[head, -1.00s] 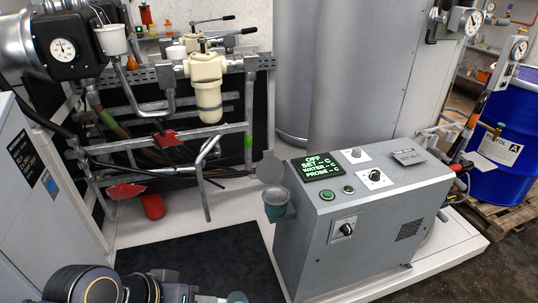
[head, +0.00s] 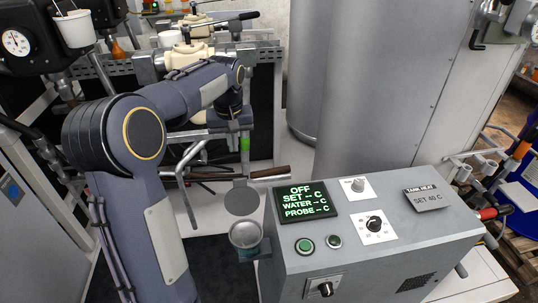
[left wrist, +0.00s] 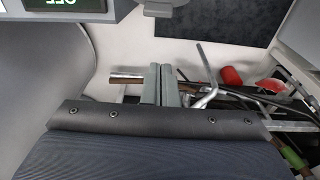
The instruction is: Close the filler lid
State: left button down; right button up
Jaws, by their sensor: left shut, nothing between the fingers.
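The filler is a small cup (head: 246,234) on the left side of the grey control box (head: 375,235). Its round grey lid (head: 241,198) stands up open at the cup's far edge, and the cup's mouth is uncovered. My left gripper (head: 235,126) is beyond the lid in the head view, apart from it, and its fingers are hard to make out there. In the left wrist view its two fingers (left wrist: 160,75) are together with nothing between them. My right gripper is not in view.
The box carries a lit display (head: 307,201), knobs and buttons. A grey tank (head: 375,90) stands behind it. A pipe frame with a cream filter housing (head: 188,58) is behind my left arm. A blue drum (head: 520,190) is at the right edge.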

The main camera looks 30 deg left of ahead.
pick_arm(q)
jog(key=w, duration=0.1)
send_over(242, 197)
jog(key=w+a, duration=0.2)
jog(key=a, duration=0.1)
jog(key=shift+f, duration=4.55)
jog(key=shift+w+d+p, duration=0.2)
jog(key=shift+p, duration=0.15)
